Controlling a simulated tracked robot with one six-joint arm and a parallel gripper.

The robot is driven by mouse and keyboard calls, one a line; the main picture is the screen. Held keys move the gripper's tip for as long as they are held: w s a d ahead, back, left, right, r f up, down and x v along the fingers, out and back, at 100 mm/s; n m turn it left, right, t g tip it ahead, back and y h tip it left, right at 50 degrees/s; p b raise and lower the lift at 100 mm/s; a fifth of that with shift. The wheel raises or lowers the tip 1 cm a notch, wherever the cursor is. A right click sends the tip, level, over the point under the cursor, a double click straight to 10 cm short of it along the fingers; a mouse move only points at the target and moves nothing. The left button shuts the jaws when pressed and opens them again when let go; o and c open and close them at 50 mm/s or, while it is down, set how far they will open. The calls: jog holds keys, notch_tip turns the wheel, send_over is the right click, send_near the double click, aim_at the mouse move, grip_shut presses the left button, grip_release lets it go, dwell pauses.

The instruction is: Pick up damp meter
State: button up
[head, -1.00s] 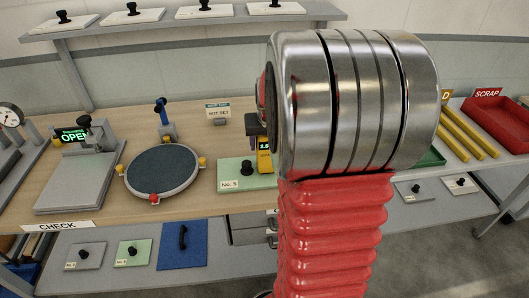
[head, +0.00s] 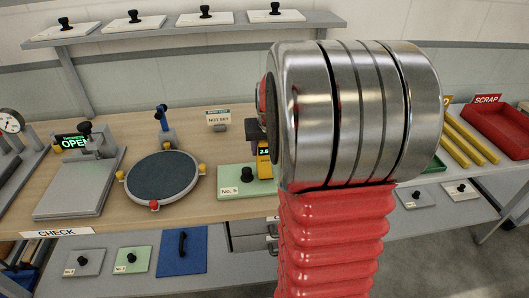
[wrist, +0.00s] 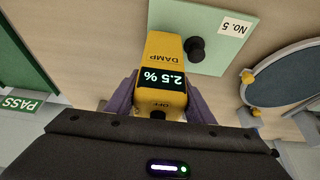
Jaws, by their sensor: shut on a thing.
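In the head view the meter (head: 264,166) shows as a yellow strip beside my arm, at the right of the pale green No. 5 plate (head: 233,182). My arm hides most of the gripper there. I cannot tell whether the meter touches the plate or bench.
The No. 5 plate has a black knob (wrist: 195,49) close to the meter. A round dark plate (head: 162,176) with yellow knobs stands to the left. A NOT SET sign (head: 218,117) stands behind. A green PASS tray (wrist: 22,62) and a red SCRAP tray (head: 499,131) are farther off.

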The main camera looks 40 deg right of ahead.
notch_tip(320, 180, up, 10)
jog(key=shift+f, duration=0.2)
jog(key=shift+s, duration=0.1)
dwell(0.7)
